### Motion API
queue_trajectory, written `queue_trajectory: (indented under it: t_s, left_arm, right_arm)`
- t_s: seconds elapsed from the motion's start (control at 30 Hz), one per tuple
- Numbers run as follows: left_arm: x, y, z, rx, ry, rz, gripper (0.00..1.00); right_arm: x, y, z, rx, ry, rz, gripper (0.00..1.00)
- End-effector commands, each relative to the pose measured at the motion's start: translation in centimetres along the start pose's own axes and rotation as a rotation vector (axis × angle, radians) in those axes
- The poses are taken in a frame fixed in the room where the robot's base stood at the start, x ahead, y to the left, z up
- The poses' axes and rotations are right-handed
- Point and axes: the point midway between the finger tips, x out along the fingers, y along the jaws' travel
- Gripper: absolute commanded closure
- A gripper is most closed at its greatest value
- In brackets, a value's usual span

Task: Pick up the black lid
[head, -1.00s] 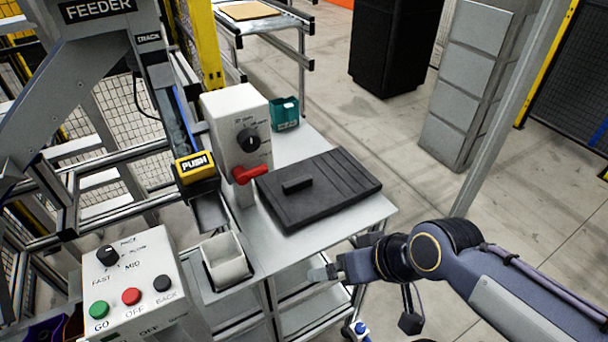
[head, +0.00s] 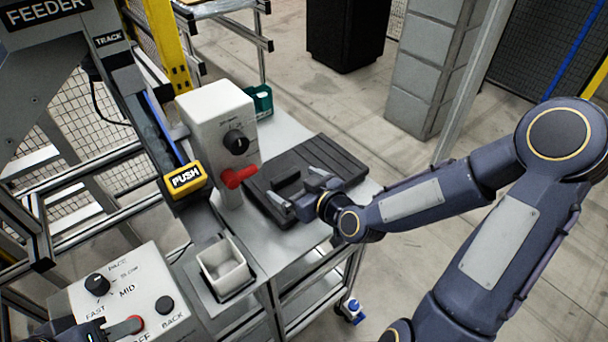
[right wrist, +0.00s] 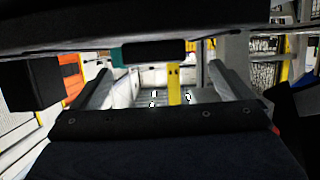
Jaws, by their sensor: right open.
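The black lid (head: 335,160) lies flat on the grey cart top, ribbed at its far right part, with a raised block handle (head: 286,181). My right gripper (head: 295,187) is low over the lid's near part, its two pale fingers apart around or just short of the handle; contact cannot be told. In the right wrist view the fingers (right wrist: 160,82) are spread wide, with the dark handle (right wrist: 155,50) showing between them and the lid (right wrist: 60,30) across the top. My left gripper (head: 112,329) is partly visible at the bottom left by the control box; its jaws are unclear.
A white box with a dial and red lever (head: 238,177) stands close left of the lid. A teal bin (head: 262,101) is behind it. A small white cup (head: 225,268) sits front left. A control box (head: 125,290) and a yellow PUSH block (head: 185,178) are further left.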

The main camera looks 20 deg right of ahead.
Motion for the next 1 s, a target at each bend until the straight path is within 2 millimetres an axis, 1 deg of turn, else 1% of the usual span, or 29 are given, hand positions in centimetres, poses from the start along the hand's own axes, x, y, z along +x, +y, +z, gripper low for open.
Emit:
queue_trajectory:
  t_s: [0.17, 0.3, 0.4, 0.53, 0.73, 1.0]
  left_arm:
    - [-0.6, 0.2, -0.3, 0.000, 0.000, 0.000, 0.64]
    - [-1.2, 0.5, -0.6, 0.000, 0.000, 0.000, 0.64]
    - [-1.2, 0.6, -0.6, 0.000, 0.000, 0.000, 0.64]
    - [-1.3, 0.6, -0.7, 0.000, 0.000, 0.000, 0.64]
    - [-1.3, 0.6, -0.6, 0.000, 0.000, 0.000, 0.64]
    - [-1.3, 0.6, -0.6, 0.000, 0.000, 0.000, 0.64]
  right_arm:
    - [1.8, 0.3, -0.3, 0.004, -0.002, -0.001, 0.02]
    - [3.8, 0.8, -0.5, 0.004, -0.003, -0.001, 0.02]
    - [4.9, 0.7, -0.4, 0.002, -0.002, -0.002, 0.02]
    - [5.6, 0.8, -0.3, 0.000, -0.002, 0.001, 0.02]
    - [5.6, 0.8, -0.3, -0.001, -0.002, 0.001, 0.02]
    - [5.6, 0.8, -0.3, 0.000, -0.002, 0.001, 0.37]
